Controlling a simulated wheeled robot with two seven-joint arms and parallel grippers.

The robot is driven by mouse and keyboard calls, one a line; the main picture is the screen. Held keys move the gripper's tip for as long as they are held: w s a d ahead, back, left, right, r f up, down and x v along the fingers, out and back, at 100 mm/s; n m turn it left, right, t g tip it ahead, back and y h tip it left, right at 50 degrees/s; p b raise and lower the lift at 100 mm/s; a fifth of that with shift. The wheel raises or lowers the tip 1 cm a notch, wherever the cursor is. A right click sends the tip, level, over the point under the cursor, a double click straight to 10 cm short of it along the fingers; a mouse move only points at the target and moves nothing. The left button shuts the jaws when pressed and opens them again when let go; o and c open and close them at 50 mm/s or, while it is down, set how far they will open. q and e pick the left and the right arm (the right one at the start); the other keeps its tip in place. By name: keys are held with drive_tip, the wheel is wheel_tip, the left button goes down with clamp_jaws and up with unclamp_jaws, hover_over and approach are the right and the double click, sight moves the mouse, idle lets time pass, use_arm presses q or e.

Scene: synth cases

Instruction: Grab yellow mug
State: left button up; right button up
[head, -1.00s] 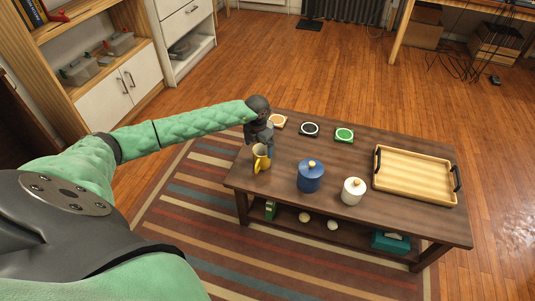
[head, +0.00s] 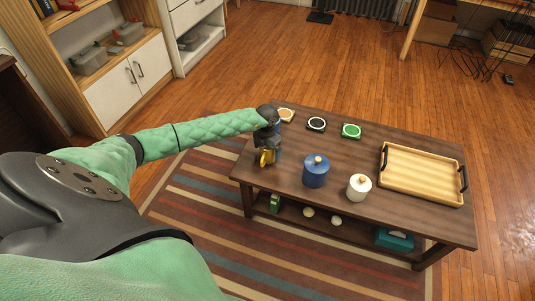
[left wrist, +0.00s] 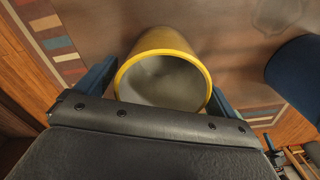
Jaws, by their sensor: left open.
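The yellow mug (head: 267,157) stands on the left end of the dark wooden coffee table, partly hidden by my left gripper in the head view. My left gripper (head: 268,146) is over it from above. In the left wrist view the mug (left wrist: 163,68) shows its yellow rim and grey inside, lying between the two blue fingers of my left gripper (left wrist: 158,88). The fingers are open, one on each side of the mug. I cannot tell whether they touch it. My right gripper is not in view.
A blue lidded jar (head: 316,172) and a white lidded jar (head: 359,188) stand right of the mug. Several coasters lie along the far edge, including a green one (head: 351,131). A wooden tray (head: 421,174) fills the right end. A striped rug (head: 200,205) lies below.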

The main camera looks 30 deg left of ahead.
use_arm(q)
drive_tip(key=c, duration=1.1)
drive_tip(key=shift+c, duration=0.6)
drive_tip(key=shift+r, duration=0.15)
